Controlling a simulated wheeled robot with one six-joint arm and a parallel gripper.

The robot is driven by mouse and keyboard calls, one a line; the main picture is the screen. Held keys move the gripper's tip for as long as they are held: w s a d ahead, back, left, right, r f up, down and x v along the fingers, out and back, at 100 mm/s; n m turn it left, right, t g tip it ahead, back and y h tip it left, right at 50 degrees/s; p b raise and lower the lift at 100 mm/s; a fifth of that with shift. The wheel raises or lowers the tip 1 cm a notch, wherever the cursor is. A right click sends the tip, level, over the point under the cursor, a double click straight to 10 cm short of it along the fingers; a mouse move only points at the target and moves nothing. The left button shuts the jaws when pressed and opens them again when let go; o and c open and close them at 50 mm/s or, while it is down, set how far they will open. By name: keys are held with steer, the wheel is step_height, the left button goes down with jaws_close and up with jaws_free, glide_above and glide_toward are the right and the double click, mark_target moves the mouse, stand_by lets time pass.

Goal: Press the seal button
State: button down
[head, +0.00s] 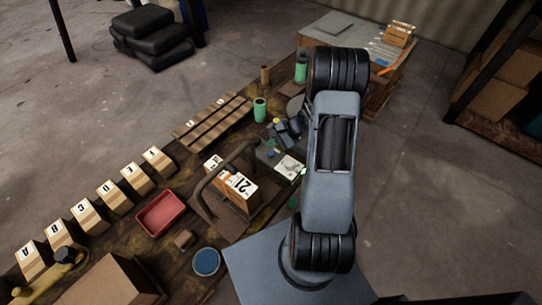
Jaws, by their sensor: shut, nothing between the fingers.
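A small machine with a pale top plate (290,167) and a round knob-like part stands on the wooden bench, left of my upper arm. A small green spot shows at its right edge. The seal button is too small to tell apart for sure. My gripper (276,142) is small and dark in this view, just behind the pale plate, and appears shut and empty. I cannot tell whether it touches anything. My arm hides part of the bench to the right.
A carton marked 21 (236,188) sits under a curved frame. A red tray (162,214), a blue round dish (206,262) and a row of lettered boxes (115,196) lie to the left. Green spools (260,110) and a slatted rack (213,122) stand behind.

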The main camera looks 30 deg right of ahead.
mark_target(272, 154)
steer(key=shift+f+b, duration=1.2)
steer(key=shift+f, duration=0.4)
steer(key=shift+f+b, duration=0.95)
steer(key=shift+b, duration=0.2)
stand_by(1.5)
steer(key=shift+r, duration=0.1)
stand_by(0.3)
steer(key=shift+r+p, duration=0.6)
steer(key=shift+r, duration=0.3)
steer(key=shift+r+p, duration=1.6)
steer(key=shift+r, duration=0.95)
